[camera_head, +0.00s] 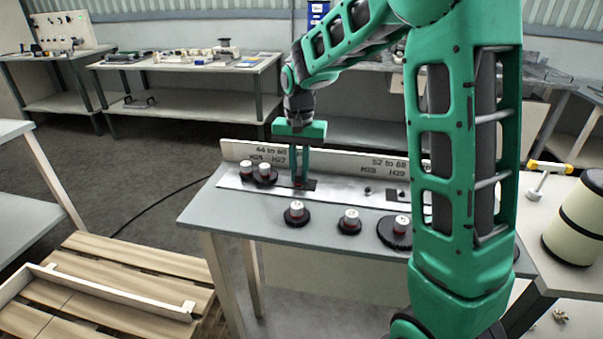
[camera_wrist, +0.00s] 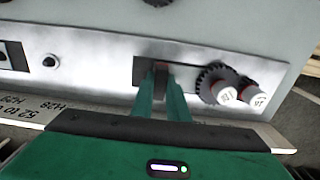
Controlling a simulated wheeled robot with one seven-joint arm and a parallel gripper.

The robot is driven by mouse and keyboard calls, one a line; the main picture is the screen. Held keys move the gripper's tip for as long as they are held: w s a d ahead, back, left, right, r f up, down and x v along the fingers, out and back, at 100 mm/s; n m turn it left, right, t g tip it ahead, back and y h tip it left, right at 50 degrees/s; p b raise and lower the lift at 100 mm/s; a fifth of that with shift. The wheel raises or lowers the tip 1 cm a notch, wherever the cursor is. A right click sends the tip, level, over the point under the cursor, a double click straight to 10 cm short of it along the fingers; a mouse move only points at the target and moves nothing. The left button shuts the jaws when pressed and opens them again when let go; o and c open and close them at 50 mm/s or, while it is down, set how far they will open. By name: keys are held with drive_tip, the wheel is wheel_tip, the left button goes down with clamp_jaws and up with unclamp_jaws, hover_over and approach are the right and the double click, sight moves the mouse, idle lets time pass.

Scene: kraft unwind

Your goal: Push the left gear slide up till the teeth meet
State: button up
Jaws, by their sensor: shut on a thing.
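My gripper (camera_head: 299,181) reaches down to the left part of the metal strip on the bench. Its green fingers, also in the wrist view (camera_wrist: 161,88), are shut on a small dark and reddish part, which I take as the left gear slide (camera_wrist: 160,68), in a dark slot (camera_wrist: 142,66). The fingers hide most of it. Beside the slot sit two dark gears with white knobs: a toothed gear (camera_wrist: 207,78) nearer the slot and another (camera_wrist: 244,83) beyond it. They look close together; I cannot tell whether the teeth mesh. The pair also shows in the head view (camera_head: 265,172).
Three loose dark gears with white knobs, the left one (camera_head: 296,216), the middle one (camera_head: 349,222) and a larger one (camera_head: 393,234), stand along the bench's front. A labelled upright board (camera_head: 335,160) runs behind the strip. My arm hides the bench's right part.

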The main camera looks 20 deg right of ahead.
drive_tip(key=o, duration=0.8)
wheel_tip(320, 180, up, 11)
drive_tip(key=shift+w+f, duration=0.1)
idle(0.4)
drive_tip(key=s+d+f, duration=0.1)
drive_tip(key=s+d, duration=0.3)
drive_tip(key=s, duration=0.5)
drive_tip(key=s+d+f, duration=0.2)
drive_tip(key=s+d, duration=0.1)
drive_tip(key=s, duration=0.6)
drive_tip(key=s+d+f, duration=0.2)
drive_tip(key=s+d, duration=0.2)
drive_tip(key=s, duration=0.5)
drive_tip(key=shift+s+d, duration=0.25)
drive_tip(key=shift+d, duration=0.05)
drive_tip(key=shift+n, duration=0.4)
drive_tip(key=s+f, duration=0.1)
drive_tip(key=s, duration=0.1)
drive_tip(key=s+f, duration=0.1)
drive_tip(key=s, duration=0.1)
drive_tip(key=s+f, duration=0.1)
drive_tip(key=s, duration=0.2)
drive_tip(key=shift+a+f, duration=0.1)
